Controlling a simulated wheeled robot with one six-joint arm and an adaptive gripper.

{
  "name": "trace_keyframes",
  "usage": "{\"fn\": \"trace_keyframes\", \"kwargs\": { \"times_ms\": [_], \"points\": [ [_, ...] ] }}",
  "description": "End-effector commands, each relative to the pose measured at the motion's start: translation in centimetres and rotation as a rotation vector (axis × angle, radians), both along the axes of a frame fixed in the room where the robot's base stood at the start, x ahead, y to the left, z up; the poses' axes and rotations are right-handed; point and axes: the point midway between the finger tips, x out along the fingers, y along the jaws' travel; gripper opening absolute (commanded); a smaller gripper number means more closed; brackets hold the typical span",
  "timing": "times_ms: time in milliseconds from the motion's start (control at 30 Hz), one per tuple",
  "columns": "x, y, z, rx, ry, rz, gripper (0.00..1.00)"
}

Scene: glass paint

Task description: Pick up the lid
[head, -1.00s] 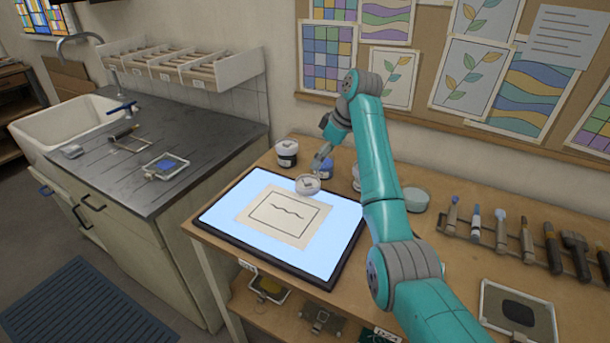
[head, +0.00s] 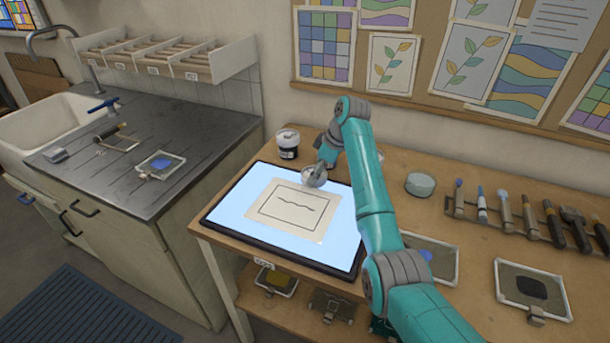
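A round whitish lid (head: 309,180) lies at the far edge of the lit panel, above the paper with the wavy line. My gripper (head: 316,178) reaches down onto the lid from behind and covers part of it. The fingertips are small and overlap the lid, so I cannot tell whether they are shut on it or only beside it. Whatever stands right behind my gripper is hidden by my arm.
The light panel (head: 215,218) fills the left of the wooden table. A pale green round piece (head: 420,184) sits right of my arm. Brushes and tools (head: 525,215) lie in a rack at the right. Framed screens (head: 533,288) lie in front.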

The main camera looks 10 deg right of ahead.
Motion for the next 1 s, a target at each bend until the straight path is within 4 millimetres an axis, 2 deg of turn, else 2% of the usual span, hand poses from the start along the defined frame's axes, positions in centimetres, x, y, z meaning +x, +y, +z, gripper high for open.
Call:
{"fn": "trace_keyframes", "kwargs": {
  "times_ms": [167,200,367,767,867,1000],
  "points": [
    [0.0,0.0,0.0,0.0,-0.001,0.0,1.0],
    [0.0,0.0,0.0,0.0,-0.001,0.0,0.95],
    [0.0,0.0,0.0,0.0,0.0,0.0,0.55],
    [0.0,0.0,0.4,0.0,-0.001,0.0,0.55],
    [0.1,0.0,1.7,0.0,-0.002,0.0,0.55],
    [0.1,0.0,4.2,0.0,-0.004,0.0,0.55]
  ]
}}
